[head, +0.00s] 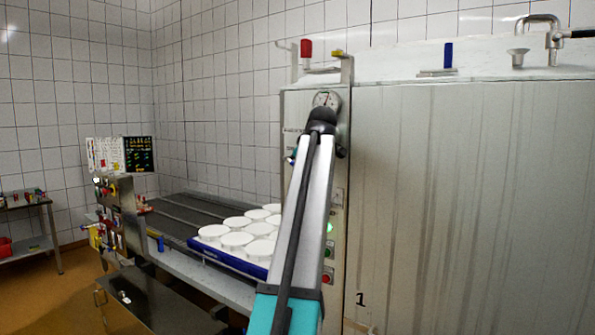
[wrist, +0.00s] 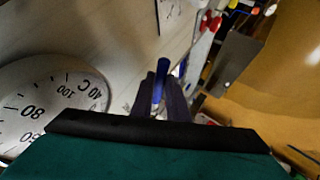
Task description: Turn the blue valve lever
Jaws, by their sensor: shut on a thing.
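The blue valve lever (wrist: 162,70) shows in the wrist view as a short blue bar between the two dark fingers of my gripper (wrist: 161,98). My gripper is shut on it, and the lever's end sticks out past the fingertips. In the head view, my arm reaches up to the narrow pale panel on the tank's left side. My dark wrist there covers the fingers and most of the panel around them. A small dark bluish piece (head: 291,157) shows left of the arm; I cannot tell whether it is the lever.
A round temperature dial (wrist: 45,105) is close on the left in the wrist view, just above my wrist in the head view. A blue tray (head: 228,260) of white moulds stands on the conveyor (head: 180,207). A green and a red button (head: 327,279) sit lower on the panel.

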